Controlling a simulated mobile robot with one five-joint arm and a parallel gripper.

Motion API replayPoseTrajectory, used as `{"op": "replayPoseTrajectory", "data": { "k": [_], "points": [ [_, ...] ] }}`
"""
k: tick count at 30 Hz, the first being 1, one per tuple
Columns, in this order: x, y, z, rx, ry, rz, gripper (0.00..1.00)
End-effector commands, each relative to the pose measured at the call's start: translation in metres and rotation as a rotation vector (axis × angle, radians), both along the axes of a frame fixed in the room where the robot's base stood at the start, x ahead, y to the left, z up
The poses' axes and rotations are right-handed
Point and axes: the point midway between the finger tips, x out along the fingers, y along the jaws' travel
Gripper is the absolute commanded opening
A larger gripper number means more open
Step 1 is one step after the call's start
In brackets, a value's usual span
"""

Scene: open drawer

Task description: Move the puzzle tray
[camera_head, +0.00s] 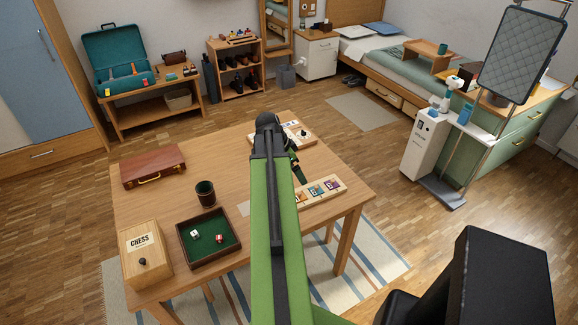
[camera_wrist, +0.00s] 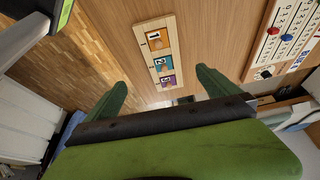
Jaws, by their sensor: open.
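The puzzle tray (camera_head: 335,184) is a light wooden strip with orange, blue and purple pieces, lying flat near the table's right edge. It also shows in the wrist view (camera_wrist: 150,25), ahead of my fingers, with three numbered pieces in a row. My gripper (camera_wrist: 161,79) is open and empty, its two green fingers spread apart on either side of the tray's near end in the picture. The fingers look apart from the tray, above the table. In the head view my arm hides part of the tray's left end.
The wooden table (camera_head: 150,210) also holds a score board with pegs (camera_wrist: 292,35), a brown case (camera_head: 153,166), a dice cup (camera_head: 205,193), a green-lined dice tray (camera_head: 184,223) and a chess box (camera_head: 146,258). Bare table lies between the puzzle tray and the score board.

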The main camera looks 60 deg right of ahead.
Motion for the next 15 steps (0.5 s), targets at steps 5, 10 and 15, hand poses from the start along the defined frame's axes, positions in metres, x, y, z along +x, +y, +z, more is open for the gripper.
{"op": "replayPoseTrajectory", "data": {
  "k": [5,10,15],
  "points": [
    [0.005,0.002,-0.007,0.001,0.0,0.011,1.0],
    [0.004,-0.001,-0.028,0.001,0.0,0.016,1.0],
    [-0.002,-0.01,-0.06,0.001,0.0,0.018,1.0]
  ]
}}
